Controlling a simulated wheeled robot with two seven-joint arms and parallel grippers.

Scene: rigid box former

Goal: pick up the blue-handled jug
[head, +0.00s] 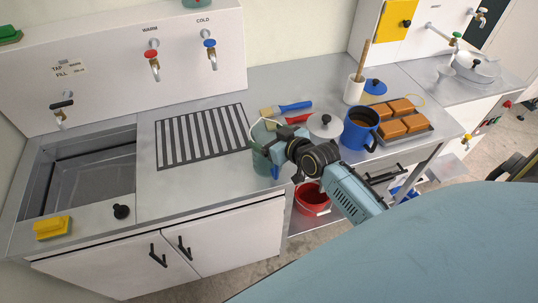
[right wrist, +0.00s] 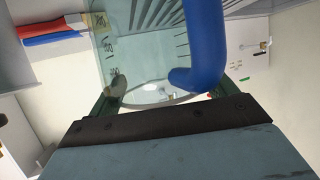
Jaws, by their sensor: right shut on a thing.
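The blue-handled jug (head: 262,138) is clear greenish and stands at the counter's front edge, right of the striped drain area, partly hidden by my right gripper. Its blue handle (head: 275,172) shows low beside the gripper. In the right wrist view the blue handle (right wrist: 206,45) and the marked clear wall (right wrist: 145,50) fill the space ahead of the fingers. My right gripper (head: 275,150) is shut on the jug, its green fingers (right wrist: 168,95) showing at both sides. The exact contact is hard to see. My left gripper is not in view.
Right of the jug are a blue-handled brush (head: 294,106), a red-handled tool (head: 298,118), a white lidded pot (head: 325,125), a blue mug (head: 360,128) and a tray of brown loaves (head: 405,132). A sink (head: 85,165) lies left. A red bucket (head: 312,197) sits below.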

